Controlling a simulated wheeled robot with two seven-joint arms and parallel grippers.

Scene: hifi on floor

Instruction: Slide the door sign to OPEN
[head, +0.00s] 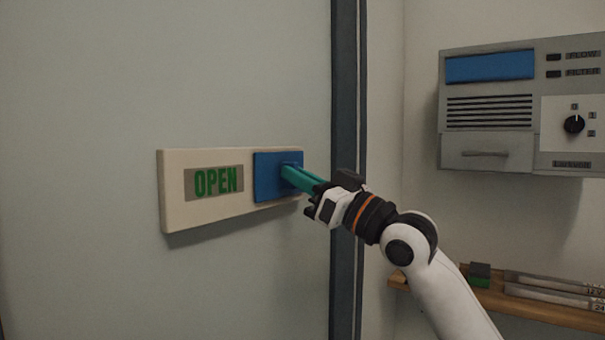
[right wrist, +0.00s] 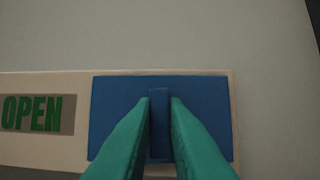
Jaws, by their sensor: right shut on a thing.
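The door sign (head: 173,212) is a cream plate on the pale door, with the green word OPEN (head: 215,181) uncovered on its left part. A blue slider (head: 264,178) covers its right part, close to the plate's right end. My right gripper (head: 289,172) has teal fingers and is shut on the slider's raised blue tab. In the right wrist view the tab (right wrist: 159,120) stands between the two fingertips, and OPEN (right wrist: 32,113) shows to the left of the slider. Whatever lies behind the slider is hidden. My left gripper is not in view.
A dark door frame (head: 345,80) runs upright just right of the sign. A grey wall unit (head: 487,151) with a knob (head: 574,124) hangs at the right. Below it is a wooden shelf (head: 540,309) with a green-and-black block (head: 479,274). The door left of the sign is clear.

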